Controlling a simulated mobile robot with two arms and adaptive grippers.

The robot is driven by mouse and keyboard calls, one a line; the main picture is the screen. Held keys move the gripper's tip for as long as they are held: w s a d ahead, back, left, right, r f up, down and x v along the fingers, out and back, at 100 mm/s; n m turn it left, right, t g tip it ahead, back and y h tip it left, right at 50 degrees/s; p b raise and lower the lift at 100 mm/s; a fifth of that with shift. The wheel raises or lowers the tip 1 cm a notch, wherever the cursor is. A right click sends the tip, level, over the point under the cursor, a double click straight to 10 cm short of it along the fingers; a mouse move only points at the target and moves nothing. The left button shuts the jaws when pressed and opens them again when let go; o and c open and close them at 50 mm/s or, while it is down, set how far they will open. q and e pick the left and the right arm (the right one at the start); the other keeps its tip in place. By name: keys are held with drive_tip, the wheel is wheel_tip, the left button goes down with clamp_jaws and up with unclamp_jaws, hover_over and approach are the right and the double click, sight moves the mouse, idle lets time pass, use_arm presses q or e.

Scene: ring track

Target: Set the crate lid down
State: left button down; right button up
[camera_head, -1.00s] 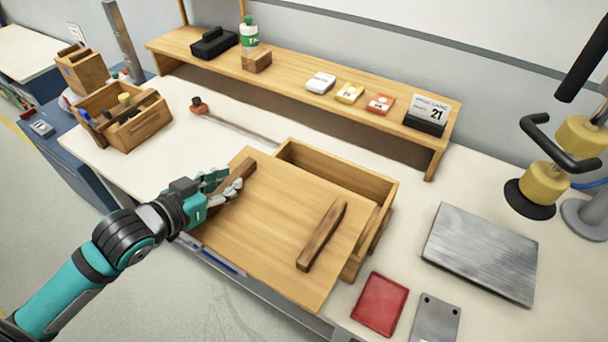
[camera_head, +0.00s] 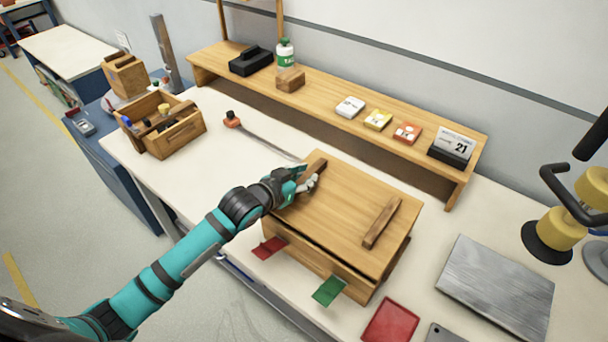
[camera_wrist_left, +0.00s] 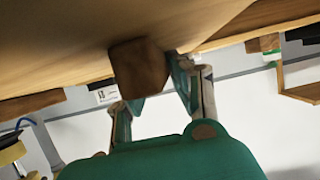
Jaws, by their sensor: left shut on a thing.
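The crate lid (camera_head: 345,210) is a flat light-wood board with two dark wooden bars on top. It covers the top of the wooden crate (camera_head: 325,268); a dark gap shows along the front edge, and I cannot tell whether it rests fully on the rim. My left gripper (camera_head: 308,180) is shut on the lid's left bar (camera_head: 316,171). In the left wrist view the fingers (camera_wrist_left: 160,95) are around the bar's end (camera_wrist_left: 139,68). My right gripper is not in view.
Red (camera_head: 269,247) and green (camera_head: 330,290) flaps stick out from the crate's front. A red tray (camera_head: 390,320) and a metal plate (camera_head: 497,285) lie to the right. A shelf (camera_head: 330,120) runs behind. A wooden tool caddy (camera_head: 165,125) stands at left.

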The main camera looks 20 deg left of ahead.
use_arm(q)
drive_tip(key=shift+f, duration=0.2)
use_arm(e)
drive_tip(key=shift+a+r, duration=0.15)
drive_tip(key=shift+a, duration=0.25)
use_arm(q)
drive_tip(key=shift+f, duration=0.15)
drive_tip(key=shift+f, duration=0.4)
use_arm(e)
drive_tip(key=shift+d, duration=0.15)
use_arm(q)
drive_tip(key=shift+f, duration=0.15)
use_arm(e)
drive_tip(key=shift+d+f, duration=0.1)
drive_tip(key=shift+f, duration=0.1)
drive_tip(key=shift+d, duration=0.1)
use_arm(q)
drive_tip(key=c, duration=1.1)
unclamp_jaws()
drive_tip(key=shift+c, duration=0.2)
